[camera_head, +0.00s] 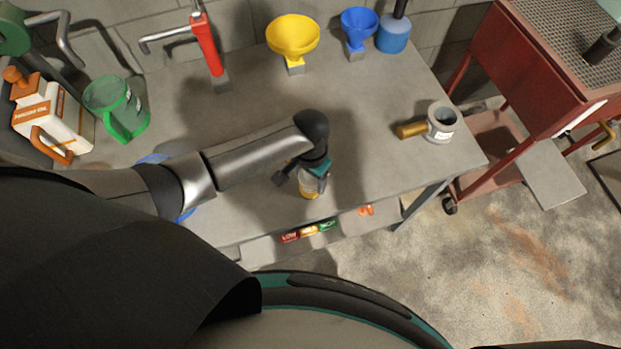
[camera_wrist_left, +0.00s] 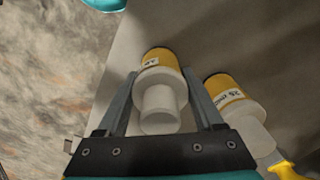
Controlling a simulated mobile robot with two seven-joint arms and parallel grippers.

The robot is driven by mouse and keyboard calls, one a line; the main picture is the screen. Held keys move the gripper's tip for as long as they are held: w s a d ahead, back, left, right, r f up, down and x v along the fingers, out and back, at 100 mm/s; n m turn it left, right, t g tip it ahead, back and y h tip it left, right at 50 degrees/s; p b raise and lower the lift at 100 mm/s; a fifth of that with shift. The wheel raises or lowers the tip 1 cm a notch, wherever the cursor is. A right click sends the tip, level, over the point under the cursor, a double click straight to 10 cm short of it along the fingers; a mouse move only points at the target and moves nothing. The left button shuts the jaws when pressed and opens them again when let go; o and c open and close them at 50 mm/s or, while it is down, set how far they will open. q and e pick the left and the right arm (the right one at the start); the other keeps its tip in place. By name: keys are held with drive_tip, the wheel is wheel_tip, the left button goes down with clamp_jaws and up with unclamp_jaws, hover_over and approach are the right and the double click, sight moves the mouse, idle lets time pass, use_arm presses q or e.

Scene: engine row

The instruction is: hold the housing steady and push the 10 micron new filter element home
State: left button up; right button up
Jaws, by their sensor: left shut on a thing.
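My left gripper (camera_head: 312,186) is over the front of the bench, shut on a filter element. This element (camera_wrist_left: 158,98) is white with a yellow band and a dark end; its label is only partly readable in the wrist view, so its micron grade cannot be told. Its yellow part (camera_head: 309,195) shows below the gripper in the head view. A second element (camera_wrist_left: 236,98), labelled 25, stands to the right in the wrist view. A grey open cup (camera_head: 441,124) with a white label and brass side piece, likely the housing, stands at the bench's right end, apart from the gripper. My right gripper is out of view.
The bench (camera_head: 375,160) is clear between gripper and cup. A yellow funnel (camera_head: 293,36), blue funnel (camera_head: 358,25) and red tool (camera_head: 208,45) stand behind. A green jug (camera_head: 118,108) and white container (camera_head: 58,120) stand left. A red cart (camera_head: 535,60) stands right.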

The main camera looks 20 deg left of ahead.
use_arm(q)
drive_tip(key=c, duration=0.7)
